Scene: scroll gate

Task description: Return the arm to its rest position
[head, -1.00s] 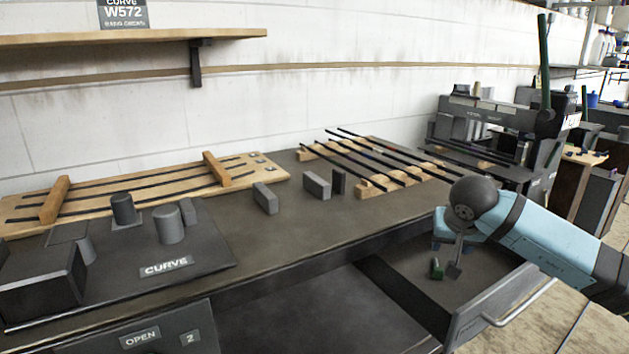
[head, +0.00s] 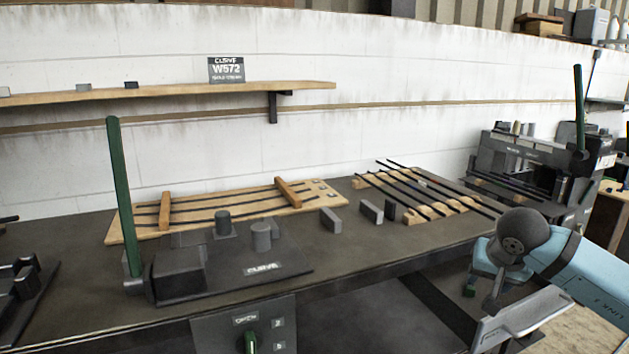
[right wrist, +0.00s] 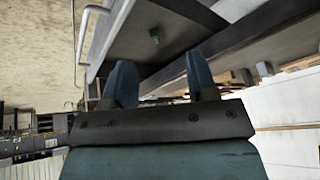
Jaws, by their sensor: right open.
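My right arm comes in from the right in the head view, pale blue with a dark round wrist joint. My right gripper (head: 487,268) is over the open drawer (head: 522,316) under the bench and is partly hidden by the wrist. In the right wrist view its two dark blue fingers (right wrist: 162,82) stand apart with nothing between them. A small green piece (head: 469,291) lies in the drawer; it also shows beyond the fingers in the right wrist view (right wrist: 155,35). My left gripper is not in view.
The bench carries a wooden rack with dark rods (head: 433,208), a wooden board with strips (head: 220,205), grey blocks (head: 331,220) and a dark fixture with a tall green lever (head: 123,197). A shelf (head: 170,93) runs along the wall. A dark machine (head: 520,172) stands at the right.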

